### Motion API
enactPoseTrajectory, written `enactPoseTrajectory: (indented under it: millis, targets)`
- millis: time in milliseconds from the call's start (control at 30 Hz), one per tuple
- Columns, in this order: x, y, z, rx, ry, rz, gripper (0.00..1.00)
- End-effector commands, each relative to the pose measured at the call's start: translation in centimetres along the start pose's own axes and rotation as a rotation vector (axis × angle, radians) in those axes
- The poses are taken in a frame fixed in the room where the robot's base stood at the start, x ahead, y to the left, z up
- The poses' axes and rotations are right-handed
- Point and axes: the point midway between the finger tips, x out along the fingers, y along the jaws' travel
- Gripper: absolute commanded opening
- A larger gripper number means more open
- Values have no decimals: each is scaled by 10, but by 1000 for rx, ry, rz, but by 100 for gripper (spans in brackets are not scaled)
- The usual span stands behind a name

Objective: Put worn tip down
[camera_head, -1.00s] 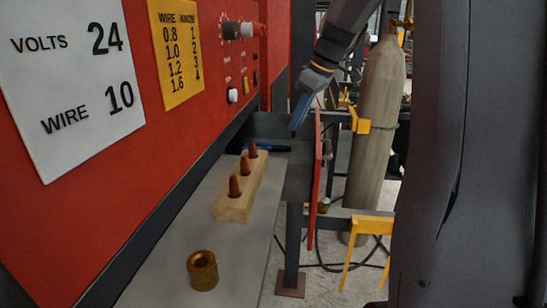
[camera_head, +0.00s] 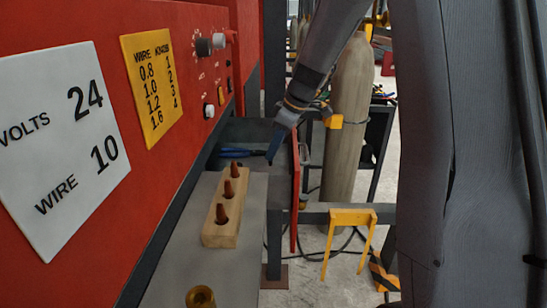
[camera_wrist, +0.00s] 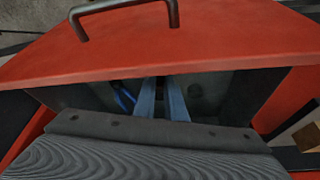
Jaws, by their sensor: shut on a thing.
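My gripper (camera_head: 271,157) has blue fingers and points down over the dark grey open compartment (camera_head: 255,130) behind the shelf. In the wrist view its two fingers (camera_wrist: 162,100) reach down into the compartment, close together. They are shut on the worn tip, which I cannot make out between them.
Blue pliers (camera_head: 236,153) lie in the compartment, left of my fingers. A red panel (camera_wrist: 200,38) with a metal handle borders it. A gas cylinder (camera_head: 347,130) and yellow stand (camera_head: 350,218) are to the right.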

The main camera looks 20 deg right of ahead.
Motion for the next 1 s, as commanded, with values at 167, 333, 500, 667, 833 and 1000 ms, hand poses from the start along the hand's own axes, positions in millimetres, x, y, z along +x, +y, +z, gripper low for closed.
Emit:
enactPoseTrajectory:
  millis: [167, 333, 500, 667, 833, 1000]
  targets:
    - [20, -1, 9, 2, -2, -3, 0]
    - [30, 0, 14, 0, -1, 1, 0]
    - [30, 0, 14, 0, -1, 1, 0]
    - [34, 0, 15, 0, -1, 1, 12]
    - [33, 0, 14, 0, -1, 1, 18]
    - [32, 0, 14, 0, -1, 1, 18]
